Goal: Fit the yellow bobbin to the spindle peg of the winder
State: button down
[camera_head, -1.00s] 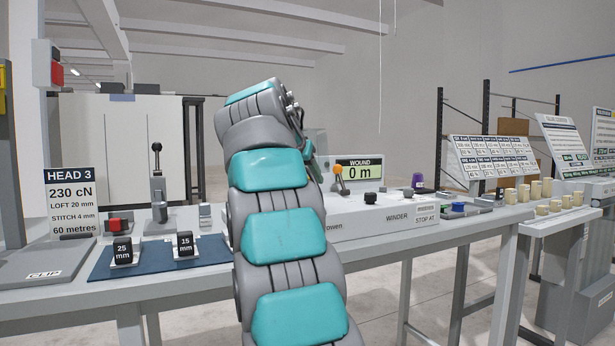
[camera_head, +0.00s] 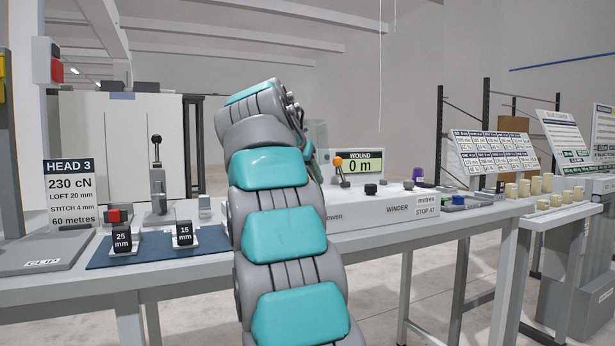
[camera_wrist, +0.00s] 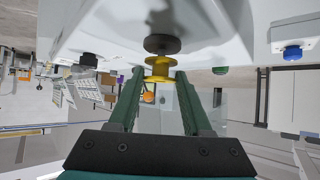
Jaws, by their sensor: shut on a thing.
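The yellow bobbin (camera_wrist: 158,72) is between my gripper's (camera_wrist: 157,82) two green fingertips in the wrist view, and the gripper is shut on it. Just above it in that picture is a dark round disc (camera_wrist: 162,44) on the winder's pale housing (camera_wrist: 95,25). The bobbin looks close to the disc and lined up with it; I cannot tell if the peg is inside it. In the head view the winder (camera_head: 370,208) stands on the bench, its display reading 0 m. My arm hides the gripper, bobbin and spindle there.
An orange-knobbed lever (camera_head: 338,162) stands on the winder, and its knob shows between my fingers in the wrist view. Two dark blocks sit on a blue mat (camera_head: 150,252) at left. A purple spool (camera_head: 418,174) and several cream spools (camera_head: 525,188) are at right.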

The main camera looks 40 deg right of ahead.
jog(key=shift+f+b, duration=0.55)
jog(key=shift+f, duration=0.15)
jog(key=shift+c, duration=1.3)
grip_release()
jog(key=shift+r, duration=0.1)
jog(key=v, duration=0.7)
jog(key=shift+r+p, duration=0.1)
jog(key=shift+p, duration=0.2)
jog(key=shift+s+a+r, duration=0.15)
jog(key=shift+a, duration=0.15)
